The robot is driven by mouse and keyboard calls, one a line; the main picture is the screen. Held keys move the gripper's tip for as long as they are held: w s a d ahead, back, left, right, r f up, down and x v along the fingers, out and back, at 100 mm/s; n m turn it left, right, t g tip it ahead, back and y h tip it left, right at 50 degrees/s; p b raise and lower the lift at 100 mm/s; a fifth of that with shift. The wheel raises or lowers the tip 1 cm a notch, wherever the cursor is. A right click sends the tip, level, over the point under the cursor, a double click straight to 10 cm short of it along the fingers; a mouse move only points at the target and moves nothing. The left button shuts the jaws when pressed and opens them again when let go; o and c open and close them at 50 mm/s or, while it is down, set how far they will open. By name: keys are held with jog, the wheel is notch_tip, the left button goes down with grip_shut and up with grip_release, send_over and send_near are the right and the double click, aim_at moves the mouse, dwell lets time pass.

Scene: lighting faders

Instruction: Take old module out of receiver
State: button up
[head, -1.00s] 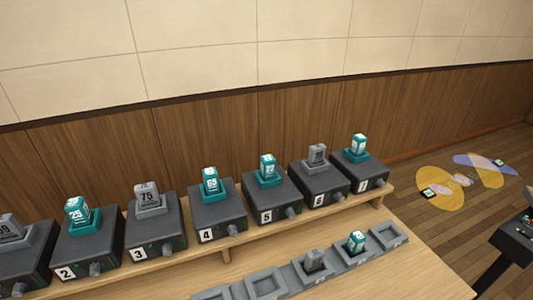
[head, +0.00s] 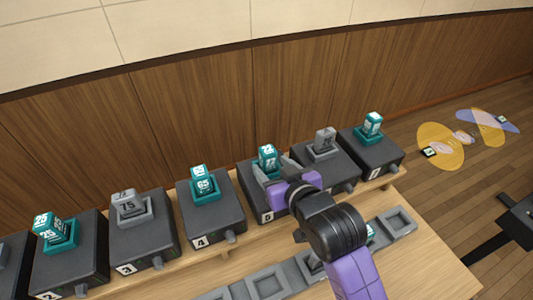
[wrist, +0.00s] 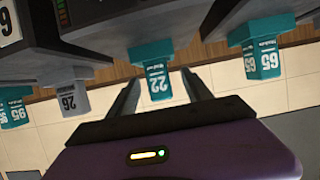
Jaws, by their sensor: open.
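The teal module marked 22 (head: 267,155) stands upright in the teal socket on receiver 5 (head: 249,197). My gripper (head: 274,171) is at receiver 5, with its fingers pointing at this module. In the wrist view, which is upside down, the teal module (wrist: 158,84) shows between the two spread fingertips of my gripper (wrist: 160,78). The fingers are open, one on each side of it in that picture. I cannot tell whether either finger touches it or how deep it lies between them. My wrist hides part of receiver 5 in the head view.
Receiver 4 (head: 210,212) with teal module 65 (head: 204,183) stands to the left. Receiver 6 with a grey module (head: 324,142) stands close on the right. A row of grey trays (head: 268,286) lies in front, partly hidden by my arm. The wooden wall (head: 190,115) rises behind.

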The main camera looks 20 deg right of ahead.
jog(key=x, duration=0.2)
jog(key=p+x, duration=0.1)
jog(key=x, duration=0.3)
jog(key=shift+w+d+r, duration=0.15)
jog(key=shift+d+r, duration=0.05)
jog(key=shift+r, duration=0.15)
jog(key=shift+w+f, duration=0.3)
jog(key=shift+w, duration=0.25)
jog(key=shift+c, duration=0.2)
grip_shut()
